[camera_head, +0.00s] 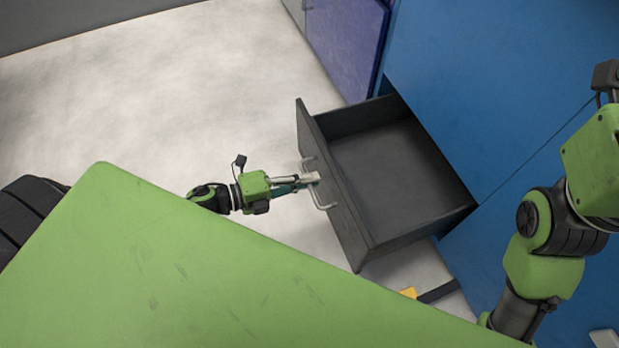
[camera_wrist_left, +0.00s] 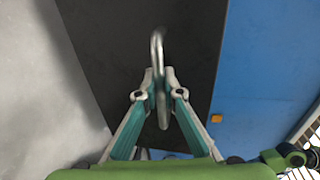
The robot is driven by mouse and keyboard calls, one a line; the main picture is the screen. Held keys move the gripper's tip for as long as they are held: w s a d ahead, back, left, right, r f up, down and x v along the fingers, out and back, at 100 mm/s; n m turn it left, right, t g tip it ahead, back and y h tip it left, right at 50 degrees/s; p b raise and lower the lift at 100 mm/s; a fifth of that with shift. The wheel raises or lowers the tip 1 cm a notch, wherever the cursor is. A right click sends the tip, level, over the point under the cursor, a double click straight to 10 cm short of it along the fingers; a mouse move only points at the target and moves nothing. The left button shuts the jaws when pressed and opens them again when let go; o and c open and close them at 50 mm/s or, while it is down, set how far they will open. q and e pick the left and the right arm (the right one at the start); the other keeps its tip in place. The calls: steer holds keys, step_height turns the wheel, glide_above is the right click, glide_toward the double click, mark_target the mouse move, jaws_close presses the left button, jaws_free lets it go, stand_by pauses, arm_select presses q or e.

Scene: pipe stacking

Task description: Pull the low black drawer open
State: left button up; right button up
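The low black drawer (camera_head: 390,170) stands pulled well out of the blue cabinet, and its inside looks empty. Its front panel (camera_head: 335,190) faces left and carries a silver bar handle (camera_head: 326,204). My left gripper (camera_head: 312,178) is at this handle, outside the front panel. In the left wrist view the handle (camera_wrist_left: 158,45) runs between the two fingertips of my left gripper (camera_wrist_left: 161,78). The fingers are drawn in close on both sides of the bar and appear shut on it. My right arm is at the right edge of the head view; its gripper is not in view.
The blue cabinet (camera_head: 480,80) fills the upper right, with a purple panel (camera_head: 345,40) beside it. Pale floor (camera_head: 150,90) left of the drawer is clear. A yellow piece (camera_head: 408,293) and a dark bar (camera_head: 438,291) lie below the drawer.

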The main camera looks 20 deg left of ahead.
arm_select(q)
steer(key=o, duration=0.4)
steer(key=v, duration=1.2)
